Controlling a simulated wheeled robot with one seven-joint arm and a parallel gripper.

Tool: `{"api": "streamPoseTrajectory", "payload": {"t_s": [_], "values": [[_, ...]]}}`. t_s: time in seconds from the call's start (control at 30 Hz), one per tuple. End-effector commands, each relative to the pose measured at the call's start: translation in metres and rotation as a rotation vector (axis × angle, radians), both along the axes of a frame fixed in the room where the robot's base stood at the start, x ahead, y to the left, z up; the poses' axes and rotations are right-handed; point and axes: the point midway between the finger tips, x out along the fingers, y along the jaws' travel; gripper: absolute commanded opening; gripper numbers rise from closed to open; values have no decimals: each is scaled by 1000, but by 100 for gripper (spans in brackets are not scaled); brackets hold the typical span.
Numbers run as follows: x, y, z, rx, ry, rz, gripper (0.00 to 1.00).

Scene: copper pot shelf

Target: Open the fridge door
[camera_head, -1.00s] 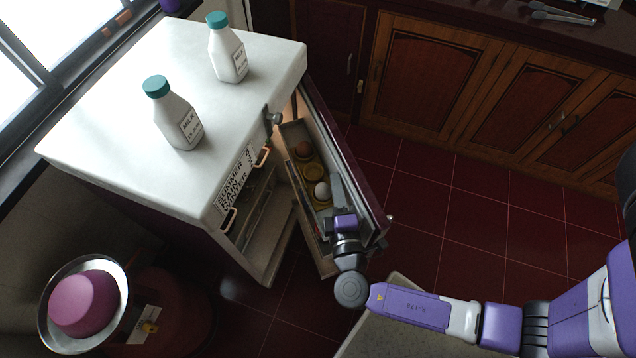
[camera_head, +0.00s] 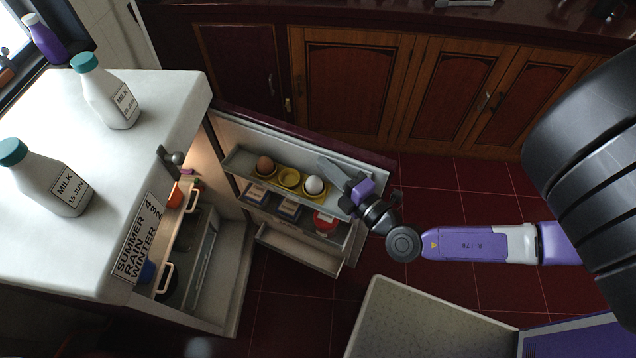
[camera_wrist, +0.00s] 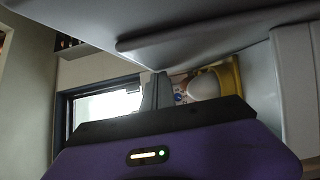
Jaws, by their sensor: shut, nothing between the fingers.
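The fridge (camera_head: 150,240) stands at the left in the head view, white on top. Its door (camera_head: 300,135) stands wide open, swung out to the right, with its inner racks facing me. My gripper (camera_head: 335,175) is shut and empty, at the inner side of the door near its free end, beside the egg rack. I cannot tell whether it touches the door. In the wrist view, the fingers (camera_wrist: 157,92) are together next to a white egg (camera_wrist: 208,83) in its yellow holder.
Two milk bottles (camera_head: 108,95) (camera_head: 55,185) stand on the fridge top. The door racks hold eggs (camera_head: 314,185) and small boxes (camera_head: 288,209). Wooden cabinets (camera_head: 350,85) line the back. Red tiled floor (camera_head: 450,195) is clear right of the door.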

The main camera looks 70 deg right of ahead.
Motion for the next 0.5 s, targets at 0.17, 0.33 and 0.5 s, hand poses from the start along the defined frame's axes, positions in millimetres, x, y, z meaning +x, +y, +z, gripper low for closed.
{"api": "streamPoseTrajectory", "payload": {"t_s": [0.17,0.33,0.5], "values": [[-3,-32,-5,-4,2,-1,0],[-4,-63,-5,-3,1,0,0],[-2,-96,-6,-3,0,0,0]]}}
